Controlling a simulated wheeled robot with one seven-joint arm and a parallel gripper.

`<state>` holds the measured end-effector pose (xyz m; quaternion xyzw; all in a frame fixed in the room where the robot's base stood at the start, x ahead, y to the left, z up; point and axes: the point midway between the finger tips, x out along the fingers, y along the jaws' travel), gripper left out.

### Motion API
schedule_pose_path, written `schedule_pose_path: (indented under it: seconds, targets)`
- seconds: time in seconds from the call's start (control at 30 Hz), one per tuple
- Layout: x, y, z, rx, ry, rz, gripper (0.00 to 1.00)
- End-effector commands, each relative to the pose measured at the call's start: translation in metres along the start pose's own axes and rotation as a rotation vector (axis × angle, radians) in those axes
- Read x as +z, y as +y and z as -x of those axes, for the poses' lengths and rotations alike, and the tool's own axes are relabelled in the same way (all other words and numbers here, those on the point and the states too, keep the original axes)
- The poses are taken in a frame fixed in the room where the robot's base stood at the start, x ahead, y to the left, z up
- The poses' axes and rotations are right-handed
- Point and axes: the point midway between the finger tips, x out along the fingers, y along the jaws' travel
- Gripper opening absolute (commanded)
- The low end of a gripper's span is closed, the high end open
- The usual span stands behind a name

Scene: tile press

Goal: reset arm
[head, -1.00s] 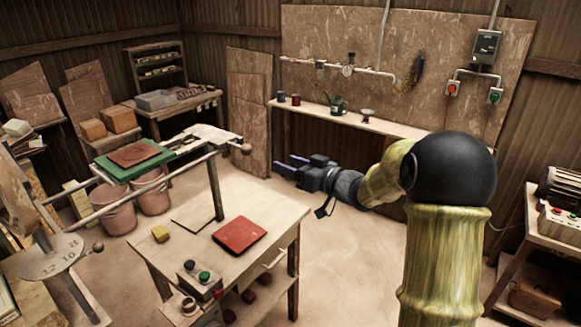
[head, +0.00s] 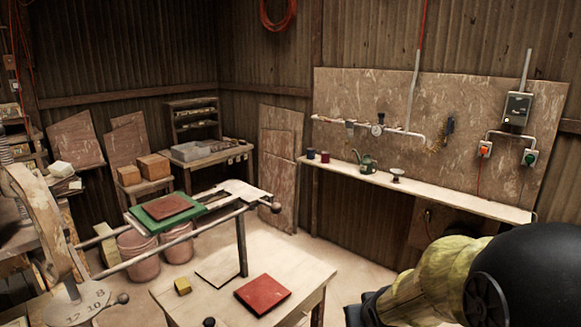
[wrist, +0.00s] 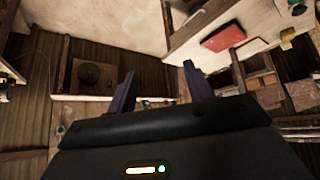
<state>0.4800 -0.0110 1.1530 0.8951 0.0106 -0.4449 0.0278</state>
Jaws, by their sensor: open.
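My gripper (wrist: 156,92) shows in the wrist view with its two dark purple fingers spread apart and nothing between them. In the head view the gripper's fingers are out of sight; only my arm shows at the lower right. The red tile (head: 263,295) lies flat on the wooden table (head: 291,262), well away from my gripper. It also shows in the wrist view (wrist: 222,38). A brown tile (head: 164,208) lies on a green plate (head: 148,226) on the press rails at the left.
A yellow block (head: 183,286) sits on the table. A wall shelf (head: 440,200) at the back right holds a watering can (head: 367,164) and spools. Pink buckets (head: 139,256) stand below the rails. Open floor lies between the table and the back wall.

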Motion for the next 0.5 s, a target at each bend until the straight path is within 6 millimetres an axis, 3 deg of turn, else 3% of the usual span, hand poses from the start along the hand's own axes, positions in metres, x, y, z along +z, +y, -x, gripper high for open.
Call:
schedule_pose_path:
  seconds: [0.1,0.2,0.33,0.5]
  targets:
    - [0.063,-0.005,0.022,0.013,-0.199,-0.026,0.52]
    - [0.103,-0.012,0.039,0.000,-0.330,-0.044,0.52]
    - [0.126,-0.018,0.051,-0.017,-0.412,-0.056,0.52]
    - [0.129,-0.019,0.052,-0.019,-0.421,-0.057,0.52]
